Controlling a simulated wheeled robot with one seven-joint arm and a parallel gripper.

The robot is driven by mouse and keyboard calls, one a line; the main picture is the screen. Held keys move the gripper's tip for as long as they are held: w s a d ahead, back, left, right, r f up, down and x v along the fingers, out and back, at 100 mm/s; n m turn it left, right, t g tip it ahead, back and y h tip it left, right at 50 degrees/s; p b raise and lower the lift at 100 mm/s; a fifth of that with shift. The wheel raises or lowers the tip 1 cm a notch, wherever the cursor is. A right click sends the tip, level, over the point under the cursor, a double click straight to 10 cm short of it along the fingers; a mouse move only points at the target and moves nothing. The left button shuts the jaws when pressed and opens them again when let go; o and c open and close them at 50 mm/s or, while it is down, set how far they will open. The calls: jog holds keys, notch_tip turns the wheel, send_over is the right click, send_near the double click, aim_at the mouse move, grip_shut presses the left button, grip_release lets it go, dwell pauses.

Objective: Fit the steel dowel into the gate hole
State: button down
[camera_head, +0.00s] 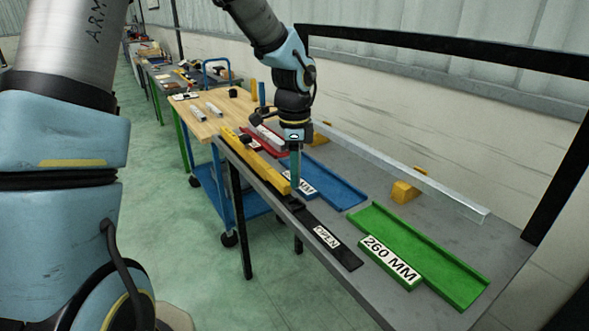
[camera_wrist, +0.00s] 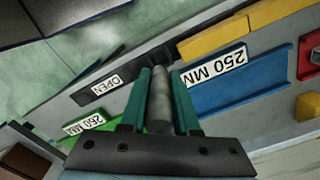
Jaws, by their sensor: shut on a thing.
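The steel dowel (camera_wrist: 159,104) is a grey cylinder between the green fingers of my gripper (camera_wrist: 160,76) in the wrist view. My gripper is shut on it. In the head view my gripper (camera_head: 295,184) points down over the bench front edge, at the near end of the yellow bar. The black gate bar (camera_head: 342,253) carries an OPEN label and lies along that edge; it also shows in the wrist view (camera_wrist: 128,70). The dowel's far tip appears close to the bar's dark end. The gate hole is not visible, so I cannot tell whether the dowel touches it.
A green 260 MM tray (camera_head: 441,258), a blue tray (camera_head: 340,186) and a red tray (camera_head: 262,152) lie on the grey bench. A yellow bar (camera_head: 262,166) lines the front edge. A long metal rail (camera_head: 400,175) rests on yellow blocks behind the trays.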

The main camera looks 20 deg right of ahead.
jog(key=shift+f+b, duration=1.05)
jog(key=shift+f, duration=0.95)
jog(key=shift+p, duration=0.7)
jog(key=shift+f+b, duration=0.65)
jog(key=shift+f, duration=0.4)
jog(key=c, duration=0.6)
grip_release()
notch_tip(320, 180, up, 11)
jog(key=shift+f+b, duration=0.1)
jog(key=shift+b, duration=0.7)
